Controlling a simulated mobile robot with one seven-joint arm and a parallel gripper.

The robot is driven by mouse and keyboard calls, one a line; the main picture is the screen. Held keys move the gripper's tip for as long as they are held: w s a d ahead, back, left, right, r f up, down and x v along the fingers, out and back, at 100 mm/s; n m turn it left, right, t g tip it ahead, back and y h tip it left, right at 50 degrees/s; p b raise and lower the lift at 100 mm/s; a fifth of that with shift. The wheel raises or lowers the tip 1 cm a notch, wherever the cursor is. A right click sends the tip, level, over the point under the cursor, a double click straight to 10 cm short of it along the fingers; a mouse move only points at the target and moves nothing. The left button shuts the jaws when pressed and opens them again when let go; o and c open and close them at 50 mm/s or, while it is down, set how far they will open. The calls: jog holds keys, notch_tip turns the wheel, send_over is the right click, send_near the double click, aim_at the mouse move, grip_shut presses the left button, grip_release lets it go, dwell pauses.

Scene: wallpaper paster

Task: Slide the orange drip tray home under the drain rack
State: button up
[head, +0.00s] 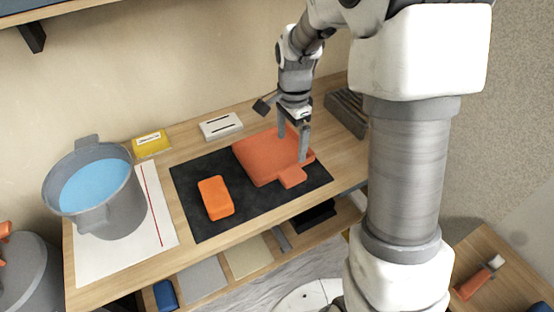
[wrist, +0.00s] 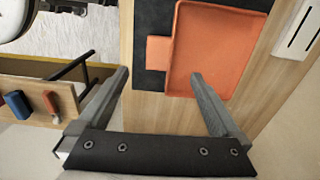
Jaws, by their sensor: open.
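The orange drip tray (head: 258,160) is a shallow square tray lying on the black mat, with a small tab (head: 293,177) at its front edge. It also shows in the wrist view (wrist: 215,45), with the tab pointing left. A grey slatted rack (head: 346,110), which looks like the drain rack, stands at the back right of the bench, apart from the tray. My gripper (head: 293,145) is open and empty, pointing down over the tray's right side. In the wrist view its fingers (wrist: 160,76) are spread, one overlapping the tray's near edge; I cannot tell whether they touch.
An orange block (head: 216,198) lies on the black mat (head: 200,228) left of the tray. A bucket of blue liquid (head: 95,200) stands on a white sheet (head: 161,230). A white slotted box (head: 220,126) and yellow box (head: 151,143) are behind. Bare wood separates tray and rack.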

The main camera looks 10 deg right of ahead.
jog(key=b, duration=0.1)
send_over(292, 173)
jog(key=f, duration=0.6)
jog(key=shift+s+a+f, duration=0.15)
jog(key=shift+a+f, duration=0.15)
jog(key=shift+f, duration=0.1)
jog(key=shift+d+f+b, duration=0.15)
jog(key=shift+f+b, duration=0.25)
jog(key=shift+f, duration=0.95)
jog(key=shift+d+f+b, duration=0.15)
jog(key=shift+f+b, duration=0.2)
jog(key=shift+f, duration=1)
jog(key=shift+r, duration=0.1)
grip_shut()
